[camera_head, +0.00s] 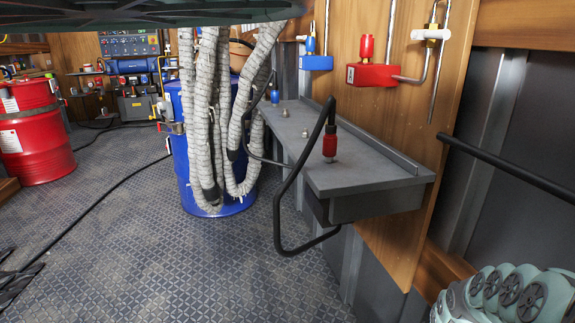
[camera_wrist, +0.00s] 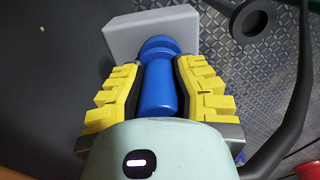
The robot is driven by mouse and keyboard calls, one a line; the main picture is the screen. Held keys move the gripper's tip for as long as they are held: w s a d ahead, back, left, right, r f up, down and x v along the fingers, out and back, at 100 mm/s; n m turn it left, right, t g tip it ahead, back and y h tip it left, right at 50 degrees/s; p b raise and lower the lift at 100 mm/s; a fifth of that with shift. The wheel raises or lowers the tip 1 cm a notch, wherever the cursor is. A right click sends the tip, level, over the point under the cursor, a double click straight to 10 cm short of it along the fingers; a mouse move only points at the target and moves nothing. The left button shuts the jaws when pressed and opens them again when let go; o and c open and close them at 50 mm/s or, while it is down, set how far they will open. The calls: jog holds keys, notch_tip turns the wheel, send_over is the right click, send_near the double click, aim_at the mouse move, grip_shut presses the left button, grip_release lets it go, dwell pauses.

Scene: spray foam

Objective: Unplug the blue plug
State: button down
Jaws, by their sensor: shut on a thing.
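The blue plug (camera_wrist: 158,92) is a smooth blue cylinder in the wrist view. My gripper (camera_wrist: 160,75) is shut on it, with a yellow ribbed finger on each side. Just beyond the fingers is a round blue collar (camera_wrist: 157,47) against a pale grey block (camera_wrist: 125,36). The plug lines up with the collar; I cannot tell how deep it sits. My gripper is not visible in the head view.
In the head view, a grey shelf (camera_head: 362,171) holds a red-handled hose end (camera_head: 329,143) and a blue one (camera_head: 275,95). Blue (camera_head: 316,62) and red (camera_head: 372,75) wall fittings are above. A blue drum (camera_head: 185,170) stands left.

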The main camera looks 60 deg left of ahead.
jog(key=shift+r+p, duration=2)
jog(key=shift+r, duration=0.35)
